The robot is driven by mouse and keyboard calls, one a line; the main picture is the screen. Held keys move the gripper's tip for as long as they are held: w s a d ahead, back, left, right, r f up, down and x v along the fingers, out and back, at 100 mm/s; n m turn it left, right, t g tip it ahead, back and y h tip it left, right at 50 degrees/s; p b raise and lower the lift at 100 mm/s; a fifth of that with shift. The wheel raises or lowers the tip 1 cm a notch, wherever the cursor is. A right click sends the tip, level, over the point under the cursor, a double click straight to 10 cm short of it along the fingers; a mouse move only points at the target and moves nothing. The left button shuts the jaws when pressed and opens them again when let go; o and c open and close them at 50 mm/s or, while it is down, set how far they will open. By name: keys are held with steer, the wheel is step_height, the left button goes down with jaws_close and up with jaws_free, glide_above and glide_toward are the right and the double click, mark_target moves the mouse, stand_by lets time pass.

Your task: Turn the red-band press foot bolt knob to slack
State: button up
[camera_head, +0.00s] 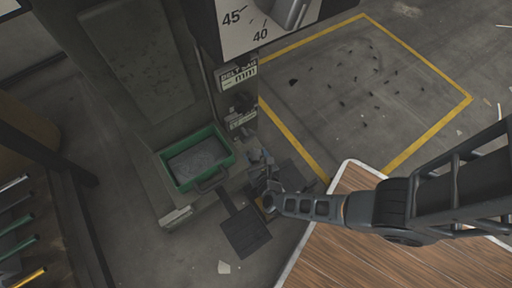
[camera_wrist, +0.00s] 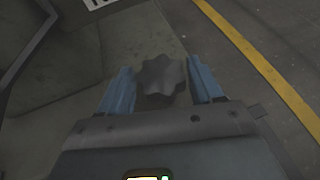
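A dark grey lobed knob (camera_wrist: 161,78) stands between the two blue fingers of my gripper (camera_wrist: 161,88) in the wrist view. The fingers are spread about as wide as the knob, one on each side. I cannot tell whether they touch or grip it. In the head view my gripper (camera_head: 262,172) is low beside the machine foot, just right of a green tray, and the knob is not clearly seen there. The machine (camera_head: 150,70) is a large grey-green body. No red band shows in either view.
The green-rimmed tray (camera_head: 210,183) sits on the machine base. A dial (camera_head: 262,22) marked 45 and 40 is above. A dark pedal plate (camera_head: 245,232) lies on the floor. A wood-topped table (camera_head: 350,260) is at the lower right, under my arm. Yellow-lined floor (camera_head: 360,85) with small scraps lies behind.

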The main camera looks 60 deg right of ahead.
steer(key=c, duration=0.7)
steer(key=shift+c, duration=0.2)
steer(key=shift+d+n+t, duration=0.1)
steer(key=shift+n+t, duration=0.2)
steer(key=shift+s+d+n+t+y, duration=0.15)
steer(key=shift+n+t+y, duration=0.25)
steer(key=shift+n+y, duration=0.65)
steer(key=n+t+y, duration=0.1)
steer(key=n+y, duration=0.1)
steer(key=y, duration=0.1)
steer(key=shift+d+n+y, duration=0.15)
steer(key=shift+n+y, duration=0.75)
steer(key=shift+y, duration=0.1)
steer(key=shift+d+n+y, duration=0.15)
steer(key=shift+n+y, duration=0.7)
steer(key=shift+y, duration=0.1)
steer(key=shift+d+n+y, duration=0.15)
steer(key=shift+n+y, duration=0.45)
steer(key=o, duration=1)
